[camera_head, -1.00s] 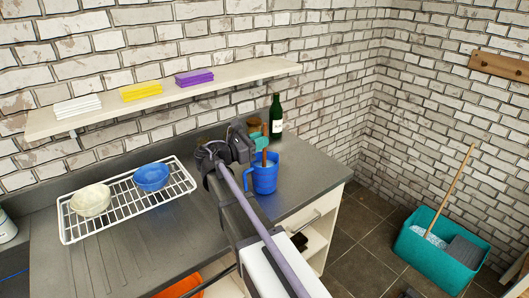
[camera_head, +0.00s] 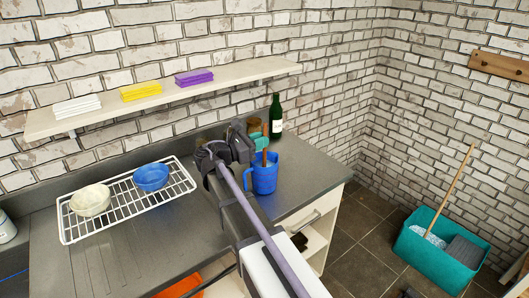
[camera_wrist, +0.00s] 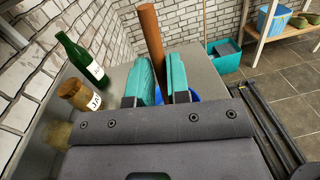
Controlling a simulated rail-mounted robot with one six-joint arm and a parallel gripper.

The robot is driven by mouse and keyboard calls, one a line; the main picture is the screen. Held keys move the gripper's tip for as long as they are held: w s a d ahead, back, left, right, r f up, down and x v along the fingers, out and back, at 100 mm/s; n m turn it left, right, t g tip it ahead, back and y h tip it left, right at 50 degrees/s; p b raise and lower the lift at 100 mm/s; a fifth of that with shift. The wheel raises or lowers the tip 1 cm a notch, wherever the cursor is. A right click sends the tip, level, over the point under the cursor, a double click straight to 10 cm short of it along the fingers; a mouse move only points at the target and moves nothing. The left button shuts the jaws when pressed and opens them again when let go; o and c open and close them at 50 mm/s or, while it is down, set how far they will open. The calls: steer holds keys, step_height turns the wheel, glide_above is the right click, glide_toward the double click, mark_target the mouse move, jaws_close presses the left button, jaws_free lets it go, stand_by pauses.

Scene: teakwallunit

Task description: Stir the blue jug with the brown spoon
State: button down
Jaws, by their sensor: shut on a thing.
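The blue jug (camera_head: 265,179) stands upright on the grey counter near its right end, with its handle to the left. The brown spoon (camera_head: 265,158) stands up out of the jug's mouth; its lower end is hidden inside. A bit of the blue jug's rim (camera_wrist: 194,94) shows behind the right finger.
A green bottle (camera_head: 276,116) and a brown jar (camera_wrist: 80,96) stand close behind the jug. A drying rack (camera_head: 120,214) with a cream bowl (camera_head: 90,200) and a blue bowl (camera_head: 151,177) lies to the left. A wall shelf (camera_head: 220,84) runs above. The counter's right edge is near.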

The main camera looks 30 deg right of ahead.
steer(key=shift+a, duration=0.1)
step_height(320, 180, up, 11)
steer(key=s+p, duration=0.1)
steer(key=p, duration=1)
steer(key=shift+a+r, duration=0.15)
step_height(320, 180, up, 5)
steer(key=p, duration=0.5)
stand_by(0.3)
